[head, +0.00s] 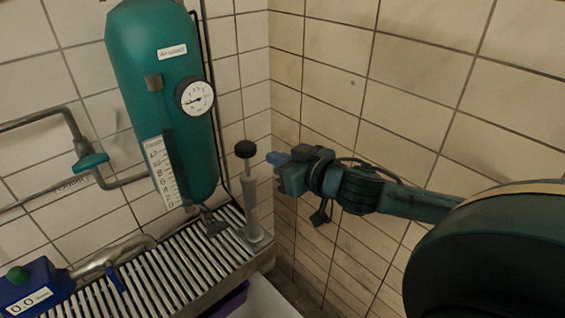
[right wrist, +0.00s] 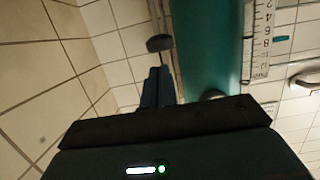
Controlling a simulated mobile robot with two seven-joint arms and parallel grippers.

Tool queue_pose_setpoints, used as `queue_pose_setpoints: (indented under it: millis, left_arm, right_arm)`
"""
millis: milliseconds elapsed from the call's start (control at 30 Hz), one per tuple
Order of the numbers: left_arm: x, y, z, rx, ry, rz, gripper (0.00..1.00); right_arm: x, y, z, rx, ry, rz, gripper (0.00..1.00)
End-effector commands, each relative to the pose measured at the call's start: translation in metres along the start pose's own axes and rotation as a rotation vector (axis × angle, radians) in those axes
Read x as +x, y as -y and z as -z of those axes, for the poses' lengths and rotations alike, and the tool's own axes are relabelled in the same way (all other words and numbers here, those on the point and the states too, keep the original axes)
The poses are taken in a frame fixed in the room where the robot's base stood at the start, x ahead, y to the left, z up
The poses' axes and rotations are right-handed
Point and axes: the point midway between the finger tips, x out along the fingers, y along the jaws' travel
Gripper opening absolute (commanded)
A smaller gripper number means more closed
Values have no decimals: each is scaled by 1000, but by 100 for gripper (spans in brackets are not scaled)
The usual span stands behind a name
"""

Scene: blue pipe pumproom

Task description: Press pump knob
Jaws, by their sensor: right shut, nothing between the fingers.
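The pump has a black round knob (head: 245,149) on top of a thin rod above a grey upright cylinder (head: 252,208), which stands at the right end of a slatted metal grate. My right gripper (head: 272,158) is shut and empty. In the head view its fingertips are just right of the knob and slightly lower, with a small gap in the picture. In the right wrist view the knob (right wrist: 159,43) shows just beyond the shut blue fingers (right wrist: 157,84). I cannot tell the exact depth between them. My left gripper is not in view.
A teal tank (head: 165,95) with a round gauge (head: 194,96) and a number scale stands left of the pump. A pipe with a teal valve handle (head: 91,161) is further left. The slatted grate (head: 170,270) carries a blue meter box (head: 33,285). Tiled walls meet behind the pump.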

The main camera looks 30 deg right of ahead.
Motion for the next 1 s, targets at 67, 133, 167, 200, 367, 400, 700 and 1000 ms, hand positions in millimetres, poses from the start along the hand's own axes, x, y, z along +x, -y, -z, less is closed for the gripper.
queue_pose_setpoints:
  millis: [67, 133, 167, 200, 367, 400, 700, 1000]
  left_arm:
    - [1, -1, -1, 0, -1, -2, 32]
    - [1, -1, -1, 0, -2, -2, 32]
    - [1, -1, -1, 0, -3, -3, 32]
    - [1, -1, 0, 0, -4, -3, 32]
    - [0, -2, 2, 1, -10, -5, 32]
    - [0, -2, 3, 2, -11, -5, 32]
    - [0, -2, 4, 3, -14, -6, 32]
    - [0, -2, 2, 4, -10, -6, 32]
  right_arm:
    - [-6, 0, -1, -2, 2, 0, 0]
    - [-9, 1, 0, -2, 0, 1, 0]
    - [-10, 1, 0, -2, 0, 2, 0]
    - [-11, 1, 0, -3, 0, 1, 0]
    - [-13, 1, 1, -3, -2, 1, 0]
    - [-13, 1, 1, -3, -2, 1, 0]
    - [-13, 1, 1, -2, -2, 1, 0]
    - [-13, 1, 1, -2, -2, 1, 0]
